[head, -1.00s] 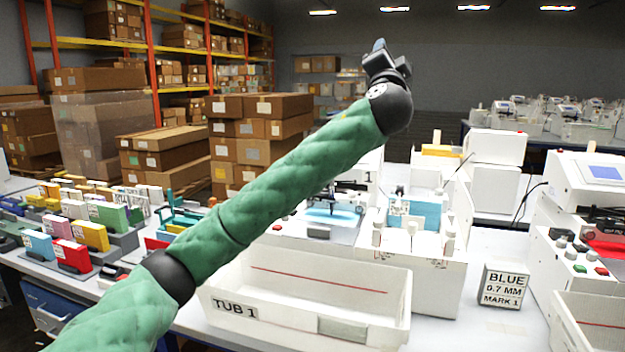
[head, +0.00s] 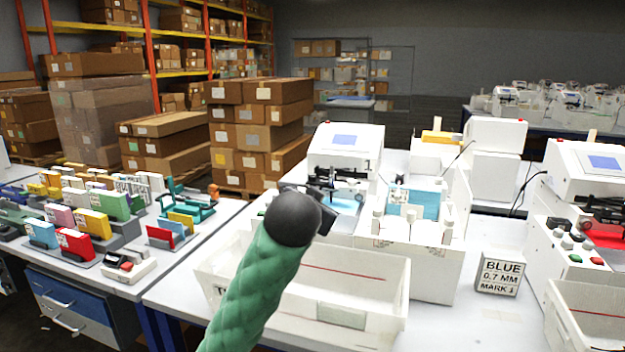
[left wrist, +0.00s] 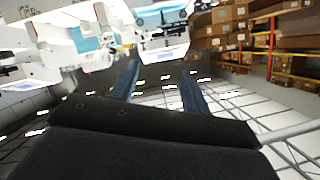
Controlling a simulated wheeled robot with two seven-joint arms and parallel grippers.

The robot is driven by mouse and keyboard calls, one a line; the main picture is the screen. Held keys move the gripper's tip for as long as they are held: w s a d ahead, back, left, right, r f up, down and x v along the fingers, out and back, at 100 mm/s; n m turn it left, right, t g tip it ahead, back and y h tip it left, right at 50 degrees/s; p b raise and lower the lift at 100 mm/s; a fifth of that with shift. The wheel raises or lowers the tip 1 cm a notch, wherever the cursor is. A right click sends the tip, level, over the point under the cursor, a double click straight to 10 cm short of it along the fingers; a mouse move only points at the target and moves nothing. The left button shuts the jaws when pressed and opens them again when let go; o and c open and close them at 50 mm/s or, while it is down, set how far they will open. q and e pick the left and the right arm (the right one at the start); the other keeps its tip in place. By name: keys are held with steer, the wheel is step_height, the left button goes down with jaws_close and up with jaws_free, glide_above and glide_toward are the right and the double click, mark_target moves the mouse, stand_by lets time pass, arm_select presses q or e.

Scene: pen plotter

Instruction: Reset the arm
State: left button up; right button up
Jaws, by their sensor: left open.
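My left arm, in a green sleeve, comes up from the bottom of the head view. Its gripper (head: 318,205) is in front of the plotter marked 1 (head: 347,145), above the white tub (head: 385,300). The black wrist joint hides part of the gripper there. In the left wrist view, two blue fingers of the gripper (left wrist: 160,70) stand apart with nothing between them. That view looks upside down, with ceiling lights low and the machines at the top. My right gripper is in neither view.
A blue-topped unit (head: 415,195) stands right of the plotter. A second plotter (head: 590,170) is at the right edge. Colored blocks (head: 75,243) fill the left table. Stacked cartons stand behind.

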arm_select(q)
steer(key=s+a+f+n+g+p, duration=0.15)
steer(key=s+a+f, duration=0.25)
steer(key=s+f, duration=0.5)
steer(key=s+a+f+n+g, duration=0.1)
steer(key=s+a+f+g, duration=0.3)
steer(key=f, duration=0.8)
steer(key=s+a+f+n+g+p, duration=0.1)
steer(key=s+a+f, duration=0.5)
steer(key=f, duration=0.5)
steer(key=s+f+g, duration=0.2)
steer(key=s+f, duration=0.6)
steer(key=s, duration=0.4)
steer(key=s+f+n+g+y, duration=0.1)
steer(key=s+f+g, duration=0.2)
steer(key=s+f, duration=0.5)
steer(key=s, duration=0.4)
steer(key=shift+s+a+f+p, duration=0.15)
steer(key=shift+s+f+p, duration=0.1)
steer(key=shift+f+p, duration=0.15)
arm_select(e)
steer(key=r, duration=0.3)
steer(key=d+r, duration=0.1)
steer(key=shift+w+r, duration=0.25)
